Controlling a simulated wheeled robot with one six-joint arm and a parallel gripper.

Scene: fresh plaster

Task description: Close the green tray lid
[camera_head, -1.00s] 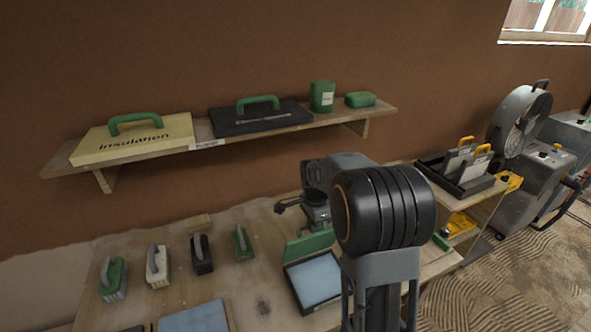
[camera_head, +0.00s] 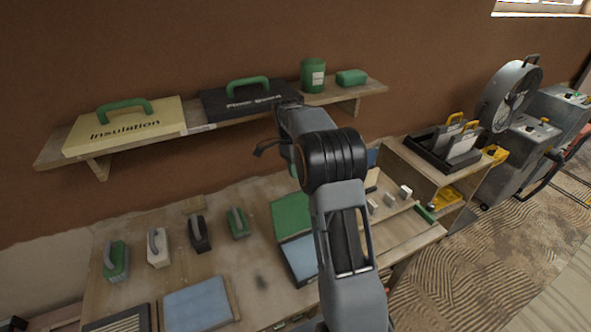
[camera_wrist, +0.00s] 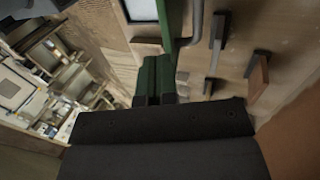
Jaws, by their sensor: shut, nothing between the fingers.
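The green lid (camera_head: 290,213) is open in the head view. It stands off the back edge of a dark-rimmed tray with a pale blue pad (camera_head: 298,252), and its inner or outer face shows as a broad green panel. My arm covers the right part of both. My gripper (camera_wrist: 153,97) shows in the wrist view with its narrow fingers together and empty. A green shape lies right at or beyond the fingertips; I cannot tell whether they touch it.
A wall shelf (camera_head: 215,125) with an Insulation case (camera_head: 125,130), a dark case (camera_head: 250,101), a green can (camera_head: 313,75) and a green box (camera_head: 351,77) is above the bench. Several handled floats (camera_head: 158,247) stand left of the tray. A blue board (camera_head: 197,303) lies in front.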

